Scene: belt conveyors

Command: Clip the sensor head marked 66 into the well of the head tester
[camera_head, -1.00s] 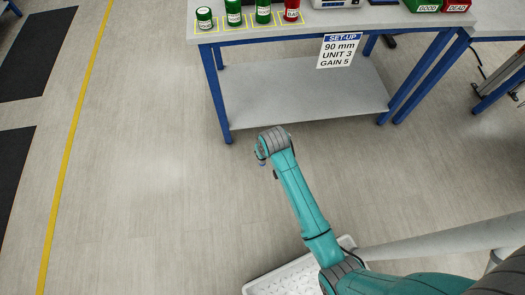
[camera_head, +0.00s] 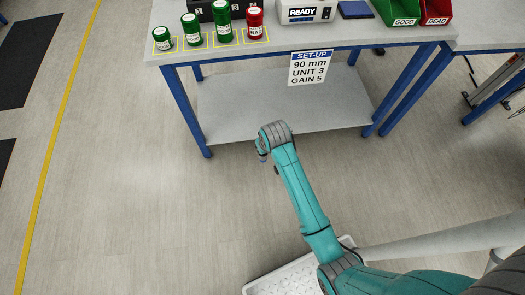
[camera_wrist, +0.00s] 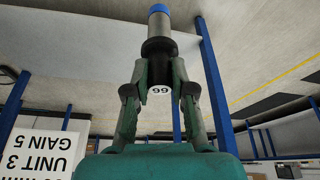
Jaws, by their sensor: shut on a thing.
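In the wrist view my gripper (camera_wrist: 160,75) is shut on a sensor head (camera_wrist: 159,25). It has a grey cylinder body, a blue end and a black collar between the fingers. A small round white tag (camera_wrist: 161,90) shows two digits, fitting 66 when read the same way up as the upside-down sign. In the head view the gripper is mostly hidden by my arm, low in front of the bench. A pale unit reading READY (camera_head: 306,12) stands on the bench, cut by the top edge; no well is clearly visible.
The bench (camera_head: 290,40) carries green and red cans (camera_head: 255,23), a dark numbered block (camera_head: 203,12), a blue pad (camera_head: 356,9), a green GOOD bin (camera_head: 405,20) and a red DEAD bin (camera_head: 437,20). A set-up sign (camera_head: 309,68) hangs in front. Floor on the left is clear.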

